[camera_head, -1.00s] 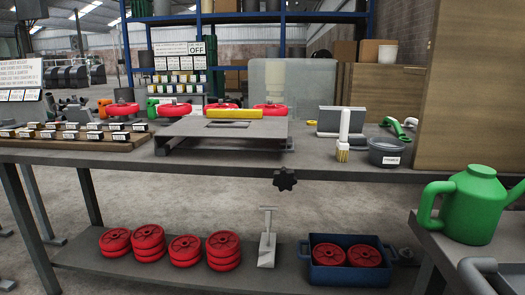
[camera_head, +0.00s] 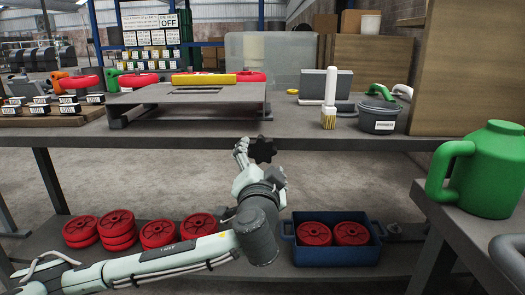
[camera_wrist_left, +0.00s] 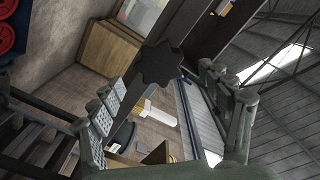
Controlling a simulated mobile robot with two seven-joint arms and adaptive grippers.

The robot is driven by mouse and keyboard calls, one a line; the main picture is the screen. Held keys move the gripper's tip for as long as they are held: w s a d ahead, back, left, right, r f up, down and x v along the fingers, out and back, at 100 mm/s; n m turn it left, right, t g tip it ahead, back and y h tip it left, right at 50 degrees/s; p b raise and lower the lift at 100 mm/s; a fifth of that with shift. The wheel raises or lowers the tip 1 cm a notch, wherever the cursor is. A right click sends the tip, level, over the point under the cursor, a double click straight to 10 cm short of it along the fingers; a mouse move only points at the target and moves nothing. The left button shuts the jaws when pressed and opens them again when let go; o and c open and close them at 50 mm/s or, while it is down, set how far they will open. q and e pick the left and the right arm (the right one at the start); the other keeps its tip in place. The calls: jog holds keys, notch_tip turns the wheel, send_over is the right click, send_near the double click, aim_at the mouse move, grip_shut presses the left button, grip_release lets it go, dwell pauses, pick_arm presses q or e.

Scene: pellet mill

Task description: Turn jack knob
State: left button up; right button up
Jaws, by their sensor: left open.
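The jack knob (camera_head: 263,150) is a black, lobed star knob under the front edge of the workbench. My left gripper (camera_head: 254,163) is raised in front of the bench edge, just below and beside the knob, and partly overlaps it in the head view. In the left wrist view the knob (camera_wrist_left: 161,66) shows between and beyond the two spread fingers of the gripper (camera_wrist_left: 164,88). The fingers are open and do not appear closed on it. The grey jack platform (camera_head: 185,95) stands on the bench above. My right gripper is not in view.
The bench (camera_head: 330,143) carries a brush (camera_head: 330,95) and a dark pot (camera_head: 378,115). Red discs (camera_head: 157,233) and a blue bin (camera_head: 290,240) sit on the lower shelf.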

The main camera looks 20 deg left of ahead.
aim_at(262, 152)
pick_arm(q)
jog(key=x, duration=0.5)
jog(key=shift+w+a, duration=0.1)
jog(key=shift+w, duration=0.25)
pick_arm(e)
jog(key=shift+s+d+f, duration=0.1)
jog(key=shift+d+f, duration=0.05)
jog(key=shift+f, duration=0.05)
